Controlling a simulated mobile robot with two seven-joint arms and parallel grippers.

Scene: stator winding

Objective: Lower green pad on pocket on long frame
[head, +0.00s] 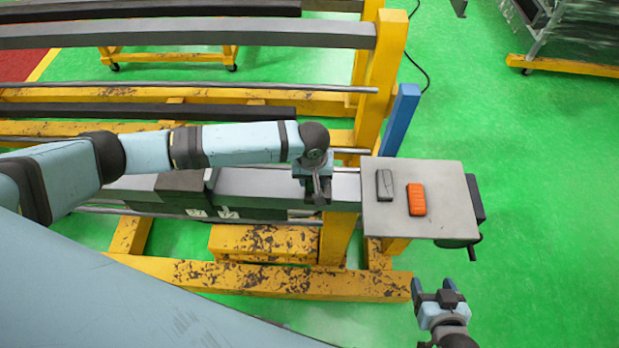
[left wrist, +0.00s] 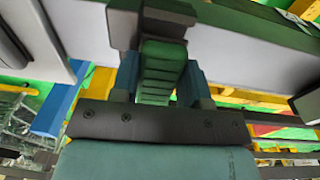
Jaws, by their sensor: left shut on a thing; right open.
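My left gripper (head: 318,194) is over the right part of the long grey frame (head: 258,182) in the head view. In the left wrist view, its fingers (left wrist: 160,82) are shut on a ridged green pad (left wrist: 163,70). The pad is close to the frame's grey surface (left wrist: 240,52); I cannot tell whether they touch. The pad's far end is by a dark block, and the pocket itself cannot be made out. In the head view the gripper hides the pad. My right gripper (head: 432,289) is open and empty above the green floor, at the lower right.
A grey table plate (head: 445,208) stands at the frame's right end, carrying a grey piece (head: 384,184) and an orange piece (head: 416,199). A blue post (head: 400,120) and a yellow upright (head: 382,75) rise behind it. Long bars (head: 190,35) run behind my left arm.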

